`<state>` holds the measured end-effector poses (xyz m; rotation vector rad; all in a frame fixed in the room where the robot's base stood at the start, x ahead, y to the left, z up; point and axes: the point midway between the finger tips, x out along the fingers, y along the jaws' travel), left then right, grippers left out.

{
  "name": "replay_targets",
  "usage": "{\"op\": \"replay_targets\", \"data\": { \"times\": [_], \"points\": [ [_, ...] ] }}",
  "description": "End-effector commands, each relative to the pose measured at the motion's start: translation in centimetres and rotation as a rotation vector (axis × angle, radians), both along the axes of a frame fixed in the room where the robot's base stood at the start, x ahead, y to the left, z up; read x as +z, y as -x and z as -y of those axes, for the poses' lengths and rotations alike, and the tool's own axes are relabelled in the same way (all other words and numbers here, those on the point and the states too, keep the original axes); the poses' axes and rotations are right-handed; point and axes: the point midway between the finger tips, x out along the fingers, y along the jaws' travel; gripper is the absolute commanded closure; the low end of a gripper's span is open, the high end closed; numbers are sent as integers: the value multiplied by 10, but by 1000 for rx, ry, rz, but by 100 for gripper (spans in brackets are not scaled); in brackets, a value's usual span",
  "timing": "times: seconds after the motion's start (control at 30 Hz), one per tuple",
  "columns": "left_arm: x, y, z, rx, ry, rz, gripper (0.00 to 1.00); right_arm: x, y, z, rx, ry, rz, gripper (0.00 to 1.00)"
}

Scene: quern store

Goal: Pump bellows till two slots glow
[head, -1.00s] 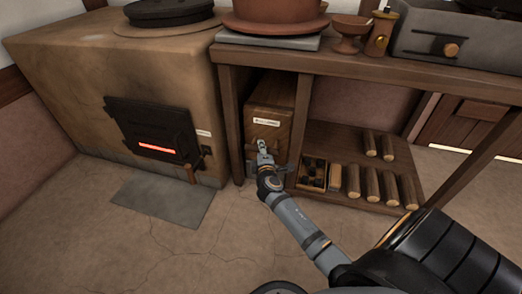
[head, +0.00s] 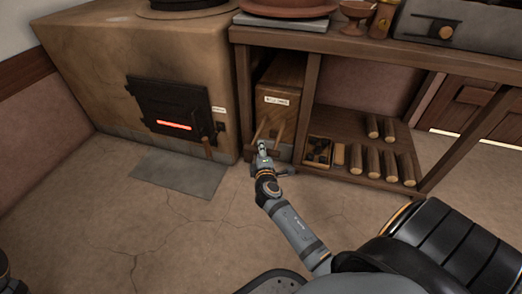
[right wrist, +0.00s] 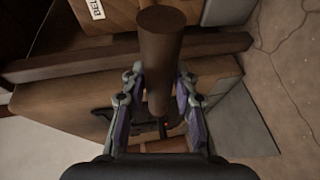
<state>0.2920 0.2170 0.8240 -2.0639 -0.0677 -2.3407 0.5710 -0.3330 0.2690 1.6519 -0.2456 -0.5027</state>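A wooden bellows box (head: 277,100) with a white label stands in the left bay under the bench. The clay stove (head: 75,65) has a black iron door (head: 165,101). One slot (head: 174,126) in the door glows orange-red; no other glowing slot shows.
A grey floor plate (head: 180,174) lies before the stove. Right of the bellows, the bench's low shelf (head: 345,140) holds a small divided box (head: 318,151) and several short wooden cylinders (head: 389,163). A bench leg (head: 480,125) stands at the right. The front floor is clear.

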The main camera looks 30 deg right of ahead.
Motion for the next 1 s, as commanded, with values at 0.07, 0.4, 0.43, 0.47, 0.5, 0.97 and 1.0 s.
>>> {"op": "replay_targets", "data": {
  "times": [0.07, 0.4, 0.43, 0.47, 0.5, 0.97, 1.0],
  "points": [
    [0, 0, 0, 0, 0, 0, 56, 0, 0, 0, 0, 0, 0, 56],
    [0, 0, 0, -1, 1, 0, 56, 1, 1, -1, 0, 0, 1, 52],
    [0, 0, 0, -1, 0, 0, 56, 1, 3, -2, 0, 0, 1, 52],
    [0, 0, 0, -1, 0, 0, 56, 1, 6, -3, 1, -1, 1, 52],
    [0, 0, 0, -1, 0, 0, 56, 2, 11, -6, 0, -1, 0, 52],
    [0, 0, 0, -1, 1, 0, 56, 14, 66, -33, 0, 0, 1, 52],
    [0, 0, 0, -1, 1, 0, 56, 14, 66, -33, 0, 0, 1, 52]
  ]
}}
